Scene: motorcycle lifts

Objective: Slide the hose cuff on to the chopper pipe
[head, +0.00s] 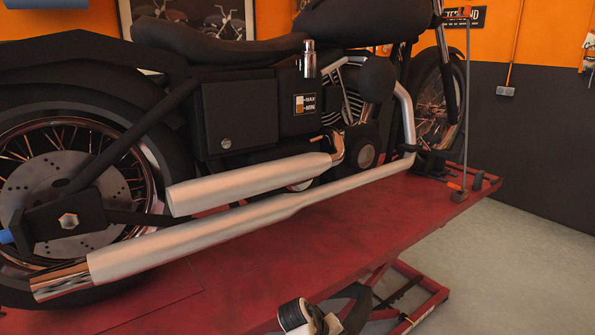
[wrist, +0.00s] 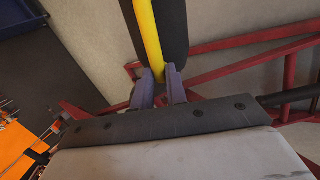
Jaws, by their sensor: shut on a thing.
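In the wrist view, my gripper (wrist: 160,90) is shut on a yellow bar that runs along a black, rounded piece, which looks like the hose cuff (wrist: 176,30). The cuff's far end runs out of the top of the picture, so its opening is hidden. The motorcycle in the head view has two silver exhaust pipes. The lower, longer chopper pipe (head: 180,238) ends at the left in a bright chrome tip (head: 60,280). The upper pipe (head: 250,182) is shorter.
The motorcycle stands on a red lift table (head: 390,205). Red lift struts (wrist: 225,45) lie beyond my gripper in the wrist view. Grey floor (head: 510,255) is open at the right. Part of my arm (head: 297,316) shows at the bottom.

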